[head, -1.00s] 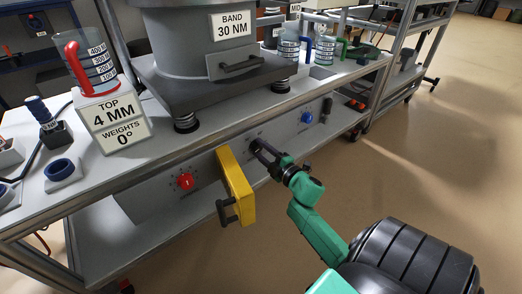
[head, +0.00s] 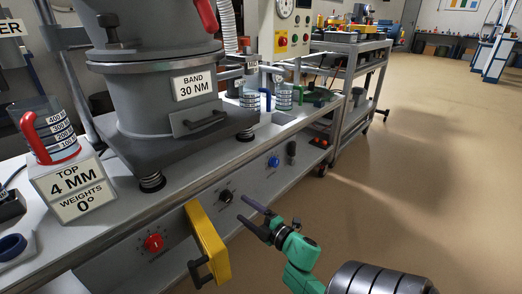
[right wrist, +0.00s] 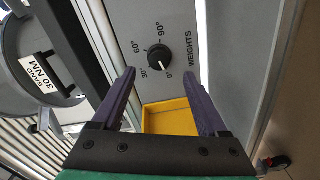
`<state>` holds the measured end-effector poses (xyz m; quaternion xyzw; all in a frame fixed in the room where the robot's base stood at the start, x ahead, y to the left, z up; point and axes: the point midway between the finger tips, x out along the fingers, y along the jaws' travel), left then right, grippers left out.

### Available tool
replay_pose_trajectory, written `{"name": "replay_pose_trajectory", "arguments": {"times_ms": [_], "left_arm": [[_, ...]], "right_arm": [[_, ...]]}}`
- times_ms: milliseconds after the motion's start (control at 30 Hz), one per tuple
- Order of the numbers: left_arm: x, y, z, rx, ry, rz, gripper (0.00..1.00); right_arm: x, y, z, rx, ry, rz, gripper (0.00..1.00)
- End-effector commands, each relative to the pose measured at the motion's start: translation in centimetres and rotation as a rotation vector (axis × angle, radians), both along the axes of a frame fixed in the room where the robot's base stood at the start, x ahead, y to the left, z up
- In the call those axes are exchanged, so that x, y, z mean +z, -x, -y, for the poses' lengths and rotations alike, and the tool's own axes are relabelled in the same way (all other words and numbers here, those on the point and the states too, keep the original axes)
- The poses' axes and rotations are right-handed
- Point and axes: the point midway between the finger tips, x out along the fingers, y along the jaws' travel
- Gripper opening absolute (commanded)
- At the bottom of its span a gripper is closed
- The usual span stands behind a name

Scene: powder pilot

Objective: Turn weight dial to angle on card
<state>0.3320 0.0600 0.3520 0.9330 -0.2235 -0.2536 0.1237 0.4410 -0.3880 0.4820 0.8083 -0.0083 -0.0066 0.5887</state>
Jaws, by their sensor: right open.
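The weight dial is a black knob (head: 225,196) on the grey front panel, between the red and blue controls. In the right wrist view the knob (right wrist: 158,57) shows with its scale of 0, 30, 60 and 90 degrees, lettered WEIGHTS. I cannot make out its pointer surely. The card (head: 73,190) on the bench top reads TOP 4 MM, WEIGHTS 0°. My right gripper (head: 245,211) is open and empty, in front of the panel and apart from the knob. In the right wrist view its purple fingers (right wrist: 156,72) point toward the dial, one on each side. My left gripper is not in view.
A yellow box with a handle (head: 208,245) juts from the panel just left of the dial. A red switch (head: 153,242) and a blue knob (head: 273,162) sit on the same panel. The sieve machine (head: 165,110) stands above. The floor at right is clear.

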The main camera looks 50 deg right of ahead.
Motion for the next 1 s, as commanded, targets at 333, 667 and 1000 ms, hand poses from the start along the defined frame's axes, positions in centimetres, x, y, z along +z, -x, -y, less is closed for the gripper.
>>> {"name": "replay_pose_trajectory", "arguments": {"times_ms": [333,667,1000], "left_arm": [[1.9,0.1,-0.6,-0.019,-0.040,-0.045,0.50],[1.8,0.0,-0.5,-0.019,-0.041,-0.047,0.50],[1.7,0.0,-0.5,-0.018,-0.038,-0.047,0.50]], "right_arm": [[0.1,7.4,-0.2,-0.001,0.000,-0.001,0.77],[0.0,7.6,-0.2,0.000,0.000,0.000,0.77],[0.0,7.6,-0.2,0.000,0.000,-0.001,0.77]]}}
